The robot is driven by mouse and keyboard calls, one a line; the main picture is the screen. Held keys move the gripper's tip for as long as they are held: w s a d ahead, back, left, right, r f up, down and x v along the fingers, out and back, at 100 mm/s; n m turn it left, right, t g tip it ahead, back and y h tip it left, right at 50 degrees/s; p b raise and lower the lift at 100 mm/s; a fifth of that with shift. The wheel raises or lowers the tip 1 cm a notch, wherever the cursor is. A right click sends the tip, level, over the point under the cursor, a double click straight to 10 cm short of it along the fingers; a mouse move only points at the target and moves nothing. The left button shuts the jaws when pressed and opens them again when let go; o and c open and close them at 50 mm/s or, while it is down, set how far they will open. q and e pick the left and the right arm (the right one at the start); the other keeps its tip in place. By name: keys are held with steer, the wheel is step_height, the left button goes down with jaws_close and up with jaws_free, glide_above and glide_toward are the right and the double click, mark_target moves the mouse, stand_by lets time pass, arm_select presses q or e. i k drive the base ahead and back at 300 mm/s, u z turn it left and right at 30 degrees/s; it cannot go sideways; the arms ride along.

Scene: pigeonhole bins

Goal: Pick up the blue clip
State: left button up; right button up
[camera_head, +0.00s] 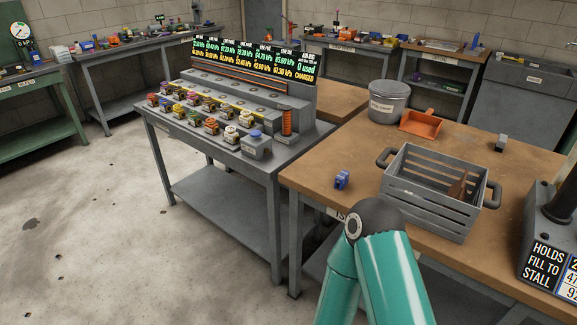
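The blue clip (342,180) lies on the brown wooden bench top (335,160), near its left front edge and left of the grey slatted crate. It is small, and its exact shape is hard to make out. Neither of my grippers shows in this view. A teal link of my own arm with a dark joint rises from the bottom, just in front of the bench edge and below the clip. Nothing touches the clip.
The grey slatted crate (432,215) stands right of the clip. Behind are a grey bucket (388,103) and an orange dustpan (421,124). A small grey block (501,143) sits farther right. A grey test bench (250,172) adjoins on the left. Bench space around the clip is clear.

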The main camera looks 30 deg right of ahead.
mark_target(341, 179)
steer(key=u, duration=0.1)
steer(key=i, duration=0.8)
steer(key=z, duration=0.5)
steer(key=i, duration=0.65)
steer(key=z, duration=0.65)
steer(key=k, duration=0.9)
steer(key=z, duration=0.2)
steer(key=i, duration=0.9)
steer(key=u, duration=0.1)
